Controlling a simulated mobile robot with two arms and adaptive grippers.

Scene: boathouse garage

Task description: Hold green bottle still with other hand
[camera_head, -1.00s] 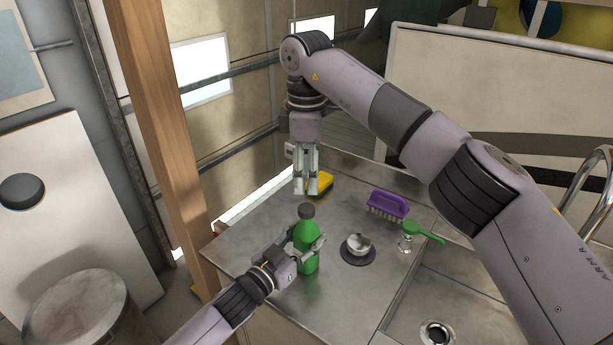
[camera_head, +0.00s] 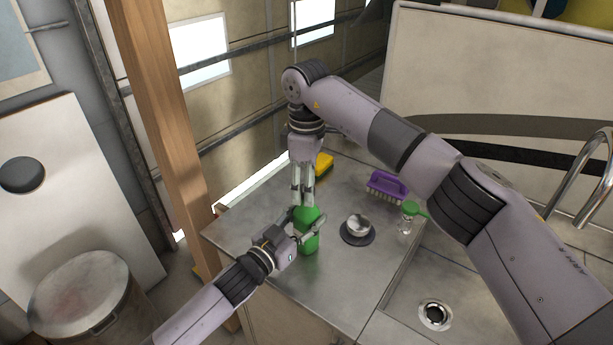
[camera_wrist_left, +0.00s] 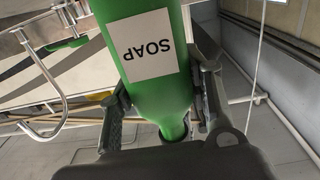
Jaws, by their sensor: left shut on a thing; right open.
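The green bottle (camera_head: 309,243) stands upright on the metal counter. In the left wrist view the bottle (camera_wrist_left: 160,85) carries a white label reading SOAP, upside down. My left gripper (camera_head: 307,226) is shut around the bottle's body from the left, one finger on each side, as the left wrist view (camera_wrist_left: 165,105) also shows. My right gripper (camera_head: 302,202) points down at the bottle's top, its two fingers apart.
A yellow sponge (camera_head: 323,164) lies behind the bottle. A purple brush (camera_head: 386,186), a small metal bowl on a dark disc (camera_head: 358,229) and a clear, green-topped item (camera_head: 406,222) stand to the right. The sink drain (camera_head: 435,315) is at lower right. The counter's front is clear.

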